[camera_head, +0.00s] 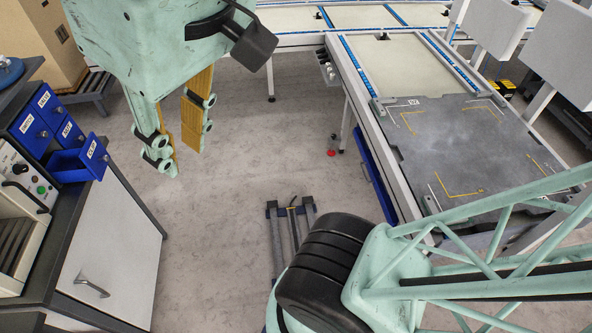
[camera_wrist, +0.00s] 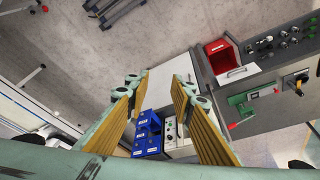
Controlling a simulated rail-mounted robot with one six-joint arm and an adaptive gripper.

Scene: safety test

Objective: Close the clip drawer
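The clip drawer (camera_head: 78,167) is a blue drawer with a white label on its front. It sticks out of a small blue drawer unit (camera_head: 38,120) on a dark bench top at the left of the head view. The other labelled drawers of the unit sit flush. My gripper (camera_head: 180,145) hangs in free air to the right of the drawer, touching nothing. Its two yellow-padded fingers are apart and empty. In the wrist view, the blue drawer unit (camera_wrist: 147,132) shows between the open fingers; which of its parts is the clip drawer is too small to tell.
A white cabinet (camera_head: 112,250) with a handle stands below the drawers. A control box (camera_head: 25,180) with buttons is beside them. The floor (camera_head: 235,140) right of the cabinet is clear.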

